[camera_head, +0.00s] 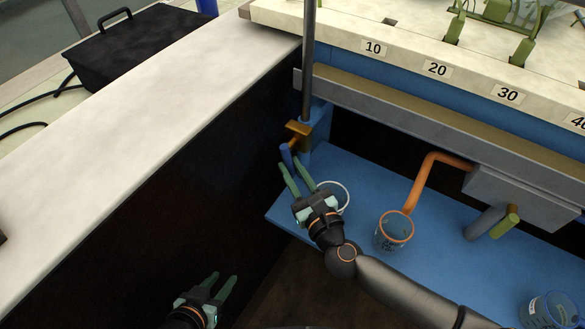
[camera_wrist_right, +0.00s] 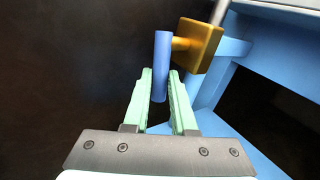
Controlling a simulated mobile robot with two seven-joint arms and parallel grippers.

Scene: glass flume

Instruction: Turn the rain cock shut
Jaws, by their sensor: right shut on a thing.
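The rain cock has a square brass body (camera_head: 298,128) at the foot of a dark vertical pipe and a blue lever (camera_head: 286,153). In the right wrist view the lever (camera_wrist_right: 162,60) points down the picture beside the brass body (camera_wrist_right: 201,45), joined by a short brass stem. My right gripper (camera_head: 290,163) is shut on the lever, with one green finger on each side of its lower part; its fingers also show in the wrist view (camera_wrist_right: 161,75). My left gripper (camera_head: 223,277) is open and empty, low in the head view, apart from the cock.
A blue shelf (camera_head: 360,190) lies under the flume, with a white-rimmed vessel (camera_head: 335,190) partly behind my right gripper. An orange-rimmed beaker (camera_head: 395,232) stands below an orange pipe (camera_head: 420,185). A pale ledge (camera_head: 130,140) runs along the left, with a black case (camera_head: 135,45) beyond.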

